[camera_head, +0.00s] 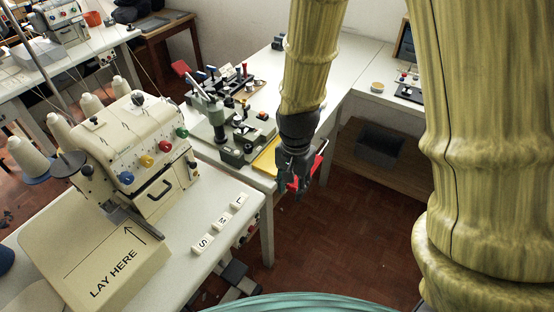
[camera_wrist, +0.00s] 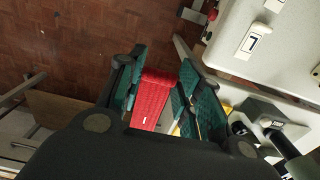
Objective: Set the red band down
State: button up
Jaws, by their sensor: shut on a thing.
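The red band (camera_wrist: 152,98) is between the green-padded fingers of my gripper (camera_wrist: 160,84) in the wrist view. In the head view my gripper (camera_head: 298,182) points down, and parts of the red band (camera_head: 319,164) show beside its dark fingers, which hide the rest. My gripper is shut on the band and holds it in the air, with brown floor behind it in both views. A cream plate marked "LAY HERE" with an arrow (camera_head: 112,272) lies in front of the sewing machine (camera_head: 140,150) at the left.
Tiles marked L (camera_head: 239,201), M (camera_head: 222,220) and S (camera_head: 202,243) lie on the near white table (camera_head: 180,268). A green-grey machine (camera_head: 232,125) and a yellow piece (camera_head: 266,158) stand on the table behind. A grey bin (camera_head: 380,143) sits on a low shelf. Open floor lies right of the near table.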

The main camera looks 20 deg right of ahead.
jog(key=p, duration=0.4)
send_over(267, 168)
jog(key=shift+f, duration=0.95)
jog(key=shift+w+f, duration=0.1)
jog(key=shift+w, duration=0.05)
jog(key=shift+f, duration=0.35)
jog(key=shift+d+f+p, duration=0.1)
jog(key=shift+f+p, duration=0.3)
jog(key=shift+f, duration=0.95)
jog(key=shift+s+f, duration=0.25)
jog(key=shift+f, duration=0.3)
jog(key=o, duration=0.9)
jog(key=shift+f, duration=0.2)
jog(key=shift+c, duration=0.2)
jog(key=shift+w, duration=0.1)
jog(key=shift+r, duration=0.15)
